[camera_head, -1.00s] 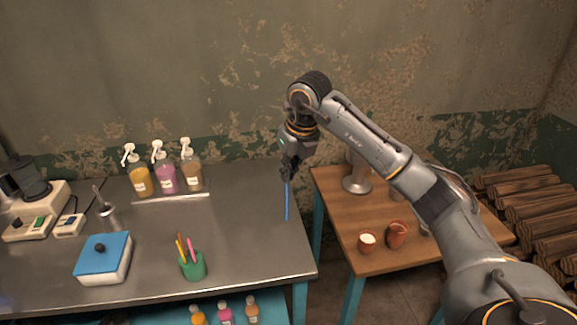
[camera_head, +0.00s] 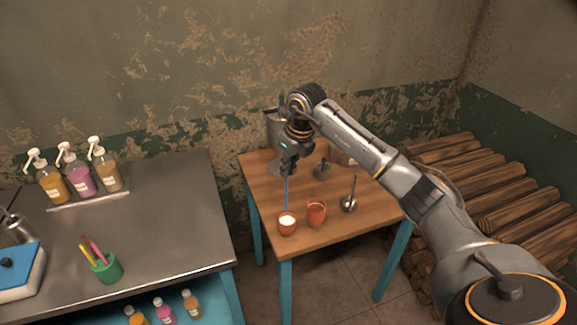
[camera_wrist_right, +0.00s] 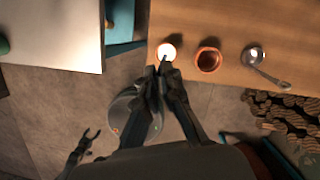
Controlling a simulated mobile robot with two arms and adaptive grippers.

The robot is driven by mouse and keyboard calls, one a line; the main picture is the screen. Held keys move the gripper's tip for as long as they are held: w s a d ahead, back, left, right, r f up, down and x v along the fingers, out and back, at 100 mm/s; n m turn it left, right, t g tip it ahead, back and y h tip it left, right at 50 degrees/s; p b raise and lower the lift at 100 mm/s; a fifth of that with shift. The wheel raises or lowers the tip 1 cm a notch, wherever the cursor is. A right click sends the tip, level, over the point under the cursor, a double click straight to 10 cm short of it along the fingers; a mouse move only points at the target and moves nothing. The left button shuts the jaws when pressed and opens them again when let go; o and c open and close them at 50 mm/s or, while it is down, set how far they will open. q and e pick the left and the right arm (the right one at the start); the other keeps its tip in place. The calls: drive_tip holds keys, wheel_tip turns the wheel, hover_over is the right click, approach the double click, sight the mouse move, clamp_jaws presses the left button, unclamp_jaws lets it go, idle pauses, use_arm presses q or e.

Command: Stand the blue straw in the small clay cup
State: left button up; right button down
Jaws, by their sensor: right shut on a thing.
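The blue straw (camera_head: 286,193) hangs upright from my right gripper (camera_head: 287,172), which is shut on its upper part. The straw's lower end shows just above the small clay cup (camera_head: 287,229), which has white contents; I cannot tell whether the tip is over it or behind it. In the right wrist view my right gripper (camera_wrist_right: 163,68) points at the cup with the white contents (camera_wrist_right: 167,50); the straw is not clear there. My left gripper (camera_wrist_right: 88,140) shows low at the left of that view, its fingers apart and empty, away from the table.
A larger clay cup (camera_head: 317,216) stands right of the small one. The steel counter (camera_head: 175,235) holds a green pencil cup (camera_head: 108,270) and pump bottles. Stacked logs (camera_head: 500,200) lie right.

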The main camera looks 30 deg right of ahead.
wheel_tip(320, 180, down, 9)
drive_tip(key=b, duration=0.6)
drive_tip(key=shift+f, duration=0.2)
drive_tip(key=shift+d, duration=0.1)
drive_tip(key=c, duration=1)
unclamp_jaws()
drive_tip(key=shift+c, duration=0.2)
drive_tip(key=shift+r, duration=0.1)
wheel_tip(320, 180, up, 7)
drive_tip(key=p, duration=0.5)
